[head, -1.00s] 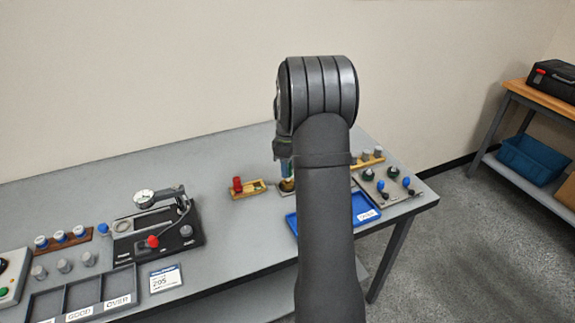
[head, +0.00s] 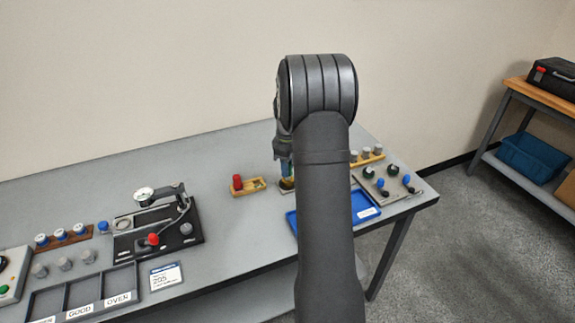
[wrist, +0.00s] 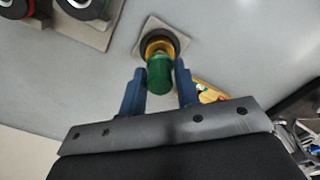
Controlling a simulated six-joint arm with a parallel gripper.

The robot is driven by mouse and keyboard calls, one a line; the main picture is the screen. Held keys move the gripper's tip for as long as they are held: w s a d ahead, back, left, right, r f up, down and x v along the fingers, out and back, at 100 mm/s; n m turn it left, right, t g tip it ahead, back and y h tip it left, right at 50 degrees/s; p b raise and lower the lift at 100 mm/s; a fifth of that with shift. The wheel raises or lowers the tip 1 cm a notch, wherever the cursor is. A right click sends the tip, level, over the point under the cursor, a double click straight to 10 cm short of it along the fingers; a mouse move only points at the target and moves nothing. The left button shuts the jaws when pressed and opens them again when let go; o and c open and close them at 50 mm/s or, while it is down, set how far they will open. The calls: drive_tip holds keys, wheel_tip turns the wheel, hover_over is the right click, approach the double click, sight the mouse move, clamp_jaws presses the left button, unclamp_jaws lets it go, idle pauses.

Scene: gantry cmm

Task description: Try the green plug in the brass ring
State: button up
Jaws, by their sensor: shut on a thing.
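The green plug (wrist: 159,74) is between the two blue fingers of my gripper (wrist: 161,70) in the wrist view, and the gripper is shut on it. The plug's far end overlaps the brass ring (wrist: 158,44), which sits in a dark round holder on a square pale plate (wrist: 177,28). I cannot tell how far the plug enters the ring. In the head view my gripper (head: 286,166) points down over the ring's plate (head: 287,186); my arm partly hides this spot.
A wooden tray with a red-handled piece (head: 238,183) stands just left of the ring. A blue tray (head: 364,207) and a plate with black and blue knobs (head: 395,190) lie to the right. A dial gauge stand (head: 158,228) is farther left. Bare table lies between.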

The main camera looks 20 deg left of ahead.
drive_tip(key=shift+f, duration=0.75)
idle(0.6)
drive_tip(key=shift+r, duration=0.1)
idle(0.7)
drive_tip(key=shift+r, duration=3.1)
